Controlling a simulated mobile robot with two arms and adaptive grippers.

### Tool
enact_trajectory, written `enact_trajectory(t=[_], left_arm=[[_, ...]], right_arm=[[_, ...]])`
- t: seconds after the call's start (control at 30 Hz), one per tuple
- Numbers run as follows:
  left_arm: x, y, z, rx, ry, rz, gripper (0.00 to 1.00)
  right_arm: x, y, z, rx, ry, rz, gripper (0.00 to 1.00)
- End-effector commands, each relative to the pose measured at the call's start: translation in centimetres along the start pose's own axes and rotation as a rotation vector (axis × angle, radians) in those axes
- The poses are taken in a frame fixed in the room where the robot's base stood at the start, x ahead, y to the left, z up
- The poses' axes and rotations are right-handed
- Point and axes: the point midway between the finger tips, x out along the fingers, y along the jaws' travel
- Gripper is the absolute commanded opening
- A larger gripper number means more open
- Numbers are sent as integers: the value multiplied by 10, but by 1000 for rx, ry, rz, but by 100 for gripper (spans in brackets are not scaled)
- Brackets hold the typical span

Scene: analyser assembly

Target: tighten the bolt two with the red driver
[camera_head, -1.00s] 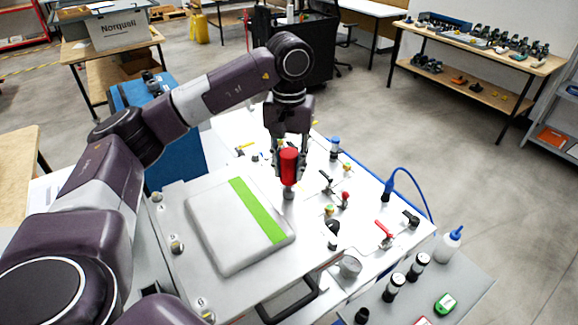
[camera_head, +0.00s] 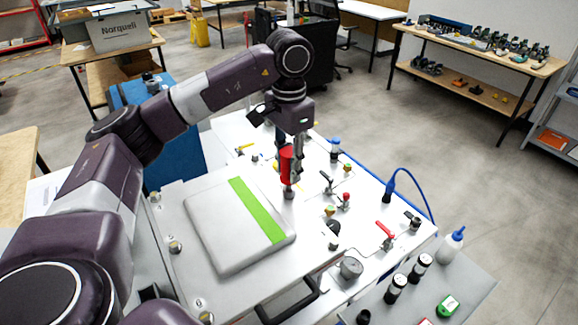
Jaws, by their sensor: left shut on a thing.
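My left gripper (camera_head: 288,150) points down over the white machine top and is shut on the red driver (camera_head: 286,165). The driver stands upright, with its grey lower end (camera_head: 289,193) just beyond the far right edge of the grey cover with the green stripe. A bolt under the driver tip is hidden or too small to make out. Other bolts (camera_head: 175,247) show at the left side of the plate. My right gripper does not show.
The grey cover (camera_head: 215,235) fills the middle of the machine top. Levers with red handles (camera_head: 385,230), a gauge (camera_head: 350,268) and a blue hose (camera_head: 412,180) are to the right.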

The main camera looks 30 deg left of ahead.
Motion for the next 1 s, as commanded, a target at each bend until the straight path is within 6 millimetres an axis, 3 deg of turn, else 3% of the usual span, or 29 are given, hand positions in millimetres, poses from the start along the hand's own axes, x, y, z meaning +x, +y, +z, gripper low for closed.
enact_trajectory(t=[0.07, 0.1, 0.2, 0.53, 1.0], left_arm=[[0, 0, 0, -1, 0, 0, 0], [0, 0, 0, -2, 0, 0, 32], [0, 0, 0, -2, 0, 0, 41], [0, 0, 0, -56, 0, 0, 41], [0, 0, 0, -671, -2, -1, 41]], right_arm=[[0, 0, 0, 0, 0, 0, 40], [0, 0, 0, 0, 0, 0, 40], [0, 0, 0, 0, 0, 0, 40], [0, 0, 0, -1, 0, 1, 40], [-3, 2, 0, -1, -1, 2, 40]])
